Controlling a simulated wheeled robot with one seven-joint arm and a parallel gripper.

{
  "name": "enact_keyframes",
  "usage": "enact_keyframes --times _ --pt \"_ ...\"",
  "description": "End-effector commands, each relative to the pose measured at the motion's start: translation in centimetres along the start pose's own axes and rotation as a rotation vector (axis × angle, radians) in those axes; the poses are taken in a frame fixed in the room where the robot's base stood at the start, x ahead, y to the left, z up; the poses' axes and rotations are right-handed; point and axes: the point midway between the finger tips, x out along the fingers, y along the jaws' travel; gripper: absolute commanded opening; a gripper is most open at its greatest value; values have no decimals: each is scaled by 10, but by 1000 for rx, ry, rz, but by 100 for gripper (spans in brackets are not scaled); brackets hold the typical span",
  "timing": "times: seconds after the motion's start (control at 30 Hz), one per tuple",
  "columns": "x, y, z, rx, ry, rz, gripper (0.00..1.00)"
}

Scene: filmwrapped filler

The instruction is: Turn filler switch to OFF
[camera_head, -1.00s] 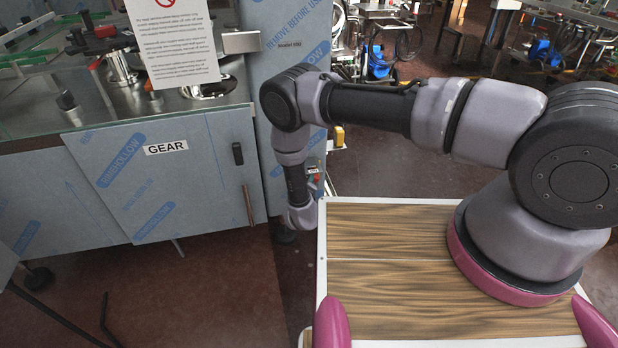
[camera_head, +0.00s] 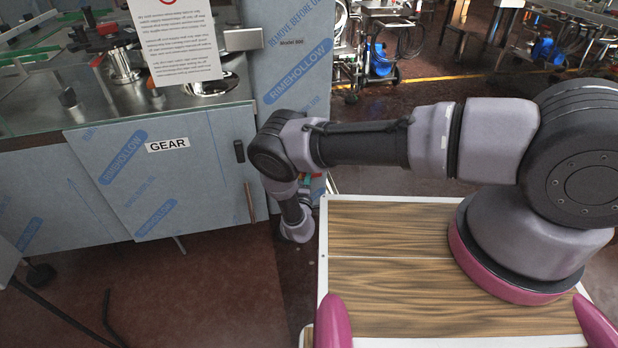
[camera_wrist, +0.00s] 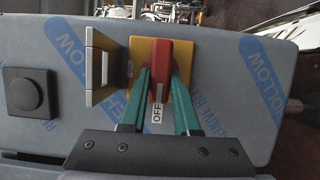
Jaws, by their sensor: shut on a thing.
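The filler switch is a red handle (camera_wrist: 159,80) on a yellow plate (camera_wrist: 148,52), mounted on a grey panel in the wrist view. The handle stands nearly upright in that picture, with its lower end close to a white OFF label (camera_wrist: 158,106). My gripper (camera_wrist: 160,78) has green fingers, one on each side of the red handle, and it is shut on it. In the head view my wrist hangs beside the film-wrapped cabinet, and my arm hides the switch.
A metal bracket (camera_wrist: 98,68) sticks out left of the switch, and a black round knob (camera_wrist: 28,92) sits farther left. In the head view, the GEAR cabinet door (camera_head: 150,180) is at left and my wooden base top at right. Dark red floor (camera_head: 225,290) is open between them.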

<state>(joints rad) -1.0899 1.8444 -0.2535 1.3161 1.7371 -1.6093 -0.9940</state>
Motion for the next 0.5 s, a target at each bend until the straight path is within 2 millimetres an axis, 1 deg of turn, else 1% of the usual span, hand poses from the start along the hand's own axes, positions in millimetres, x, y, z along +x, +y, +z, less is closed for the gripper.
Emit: enact_keyframes --times 0.47,0.5 --pt "0 -1 2 -14 -2 3 0" --pt "0 -1 2 -14 -2 3 41"
